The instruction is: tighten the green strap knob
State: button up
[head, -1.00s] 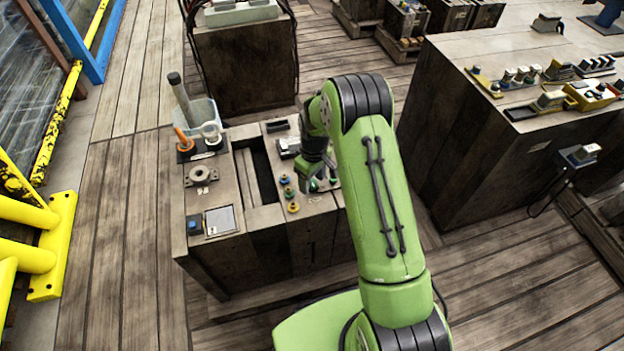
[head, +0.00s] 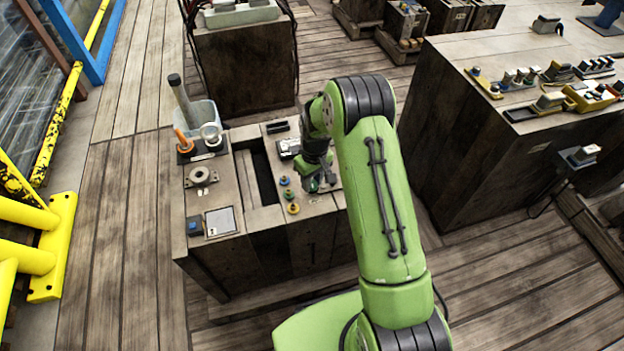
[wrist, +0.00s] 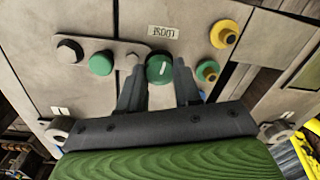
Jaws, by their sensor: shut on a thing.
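A round green knob (wrist: 159,69) with a white line on its face sits between the fingertips of my gripper (wrist: 158,66) in the wrist view. The gripper is shut on it, with one dark finger on each side. A grey metal strap (wrist: 118,48) runs to the left of this knob. On the strap are a dark bolt (wrist: 69,50) and a second green knob (wrist: 101,63). In the head view my gripper (head: 320,184) is low over the right side of the bench top, and the held knob is mostly hidden by it.
Close to the right finger are a green knob with a brass centre (wrist: 207,71) and a yellow knob (wrist: 224,34). A small label (wrist: 162,32) lies beyond the held knob. The bench (head: 240,224) has a dark slot and carries a grey tub (head: 203,116) at its back left.

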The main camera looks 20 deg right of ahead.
jog(key=m, duration=0.4)
jog(key=shift+m, duration=0.3)
jog(key=m, duration=0.4)
jog(key=shift+d, duration=0.1)
jog(key=m, duration=0.5)
jog(key=shift+s+t+p, duration=0.1)
jog(key=shift+t+p, duration=0.2)
jog(key=m, duration=0.3)
jog(key=shift+m, duration=0.3)
jog(key=m, duration=0.4)
jog(key=shift+s+m+h, duration=0.1)
jog(key=shift+m+h, duration=0.2)
jog(key=m, duration=0.9)
jog(key=shift+m+h, duration=0.3)
jog(key=shift+m, duration=1.5)
